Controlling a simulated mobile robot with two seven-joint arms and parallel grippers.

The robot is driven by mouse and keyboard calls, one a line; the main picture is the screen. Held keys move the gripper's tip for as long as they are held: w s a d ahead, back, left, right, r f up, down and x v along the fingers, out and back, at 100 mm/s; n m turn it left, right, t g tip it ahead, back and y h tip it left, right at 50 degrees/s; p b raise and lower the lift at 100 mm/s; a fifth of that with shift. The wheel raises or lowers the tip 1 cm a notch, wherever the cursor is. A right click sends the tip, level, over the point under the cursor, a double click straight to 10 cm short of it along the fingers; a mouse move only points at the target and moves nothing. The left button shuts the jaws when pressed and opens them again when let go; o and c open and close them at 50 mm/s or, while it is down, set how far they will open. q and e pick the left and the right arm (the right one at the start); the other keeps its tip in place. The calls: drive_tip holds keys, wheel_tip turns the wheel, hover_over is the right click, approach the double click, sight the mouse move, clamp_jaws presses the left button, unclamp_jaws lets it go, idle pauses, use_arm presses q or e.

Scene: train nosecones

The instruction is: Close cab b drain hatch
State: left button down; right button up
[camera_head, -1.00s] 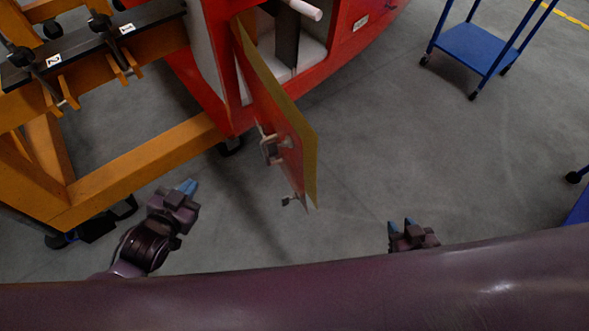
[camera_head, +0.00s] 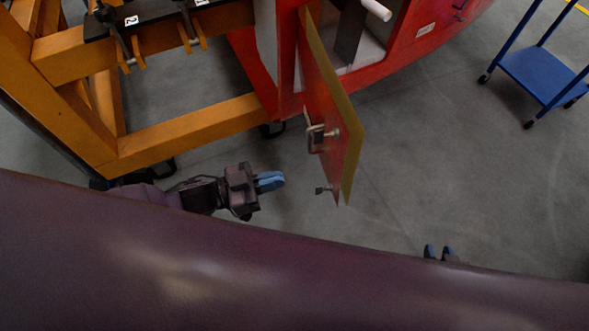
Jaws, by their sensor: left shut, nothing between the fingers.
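The drain hatch (camera_head: 331,120) is a red panel with a yellowish edge. It stands swung open from the red cab shell (camera_head: 280,72), with the opening behind it showing. A metal latch or handle (camera_head: 318,138) is on its left face, and a small fitting is near its lower corner. My left gripper (camera_head: 283,180) has blue fingertips held together and empty. It is left of the hatch's lower end, apart from it and pointing right.
An orange frame (camera_head: 185,135) stands at the left, with black clamps and numbered tags (camera_head: 131,20) on it. A blue wheeled cart (camera_head: 543,78) stands at upper right. The grey floor right of the hatch (camera_head: 440,150) is clear.

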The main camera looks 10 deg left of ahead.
sight(343, 163)
use_arm(q)
drive_tip(key=x, duration=1.3)
drive_tip(key=shift+p, duration=0.3)
